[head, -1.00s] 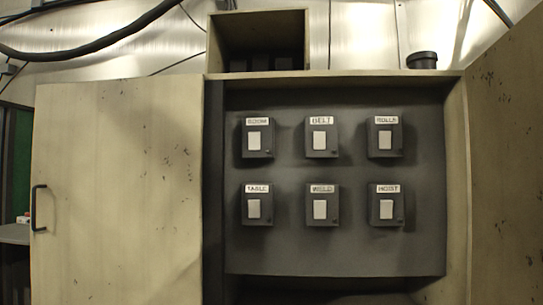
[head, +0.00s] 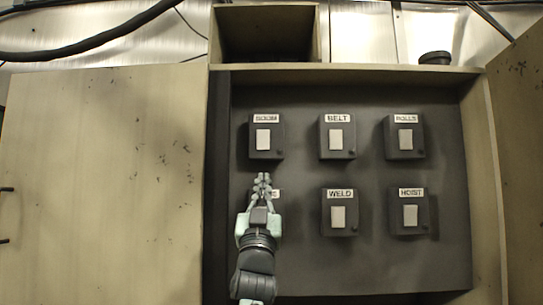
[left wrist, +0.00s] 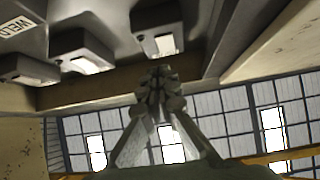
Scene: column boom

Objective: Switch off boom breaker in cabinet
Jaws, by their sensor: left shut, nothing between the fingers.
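The boom breaker (head: 266,140) is a dark box with a pale rocker and a BOOM label, at the upper left of the panel inside the open cabinet (head: 350,73). Whether its rocker is on or off is too small to tell. My left gripper (head: 262,178) is shut and empty, fingertips pointing up, just below the boom breaker in the head view. It covers most of the breaker under it. In the left wrist view the closed fingers (left wrist: 156,82) sit below several breaker boxes. Contact with a box cannot be seen. My right gripper is not in view.
Other breakers are close by: BELT (head: 337,137), ROLLS (head: 404,138), WELD (head: 339,212) and HOIST (head: 410,212). The cabinet's left door (head: 100,180) and right door (head: 520,150) stand open at the sides. The panel below the lower row is bare.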

